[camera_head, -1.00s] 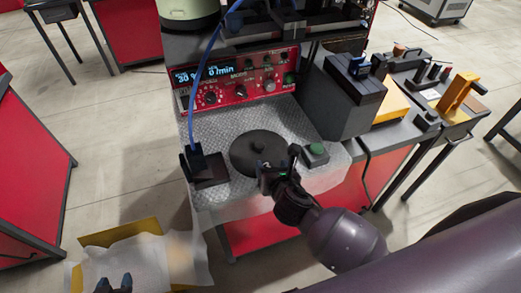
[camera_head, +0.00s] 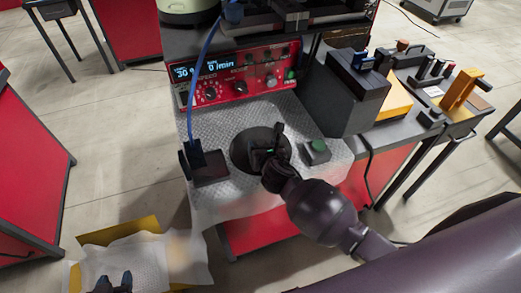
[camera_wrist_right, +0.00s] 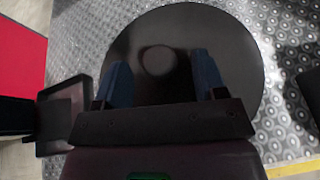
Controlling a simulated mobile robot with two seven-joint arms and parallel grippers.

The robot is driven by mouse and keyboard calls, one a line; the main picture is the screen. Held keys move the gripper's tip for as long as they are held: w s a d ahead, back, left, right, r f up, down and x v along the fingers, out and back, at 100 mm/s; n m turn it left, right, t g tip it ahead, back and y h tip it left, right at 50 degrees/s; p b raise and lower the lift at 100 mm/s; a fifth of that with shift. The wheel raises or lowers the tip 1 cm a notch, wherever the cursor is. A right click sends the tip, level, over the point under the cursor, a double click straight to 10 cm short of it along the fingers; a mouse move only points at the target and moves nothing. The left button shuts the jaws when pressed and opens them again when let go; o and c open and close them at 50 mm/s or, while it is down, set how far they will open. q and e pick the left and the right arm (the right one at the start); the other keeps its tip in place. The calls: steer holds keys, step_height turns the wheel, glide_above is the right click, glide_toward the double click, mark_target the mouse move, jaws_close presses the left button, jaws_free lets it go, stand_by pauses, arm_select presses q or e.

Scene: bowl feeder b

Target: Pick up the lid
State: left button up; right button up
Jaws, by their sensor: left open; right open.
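My left gripper (camera_head: 113,279) shows at the bottom edge, open and empty, over a white cloth-like surface.
A black holder (camera_head: 207,166) with a blue cable stands left of the lid. The red control panel (camera_head: 243,80) rises behind, and a dark grey box (camera_head: 343,92) stands at the right.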

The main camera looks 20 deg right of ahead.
steer(key=shift+w+f, duration=0.1)
steer(key=shift+w, duration=0.15)
steer(key=shift+c, duration=0.5)
jaws_close()
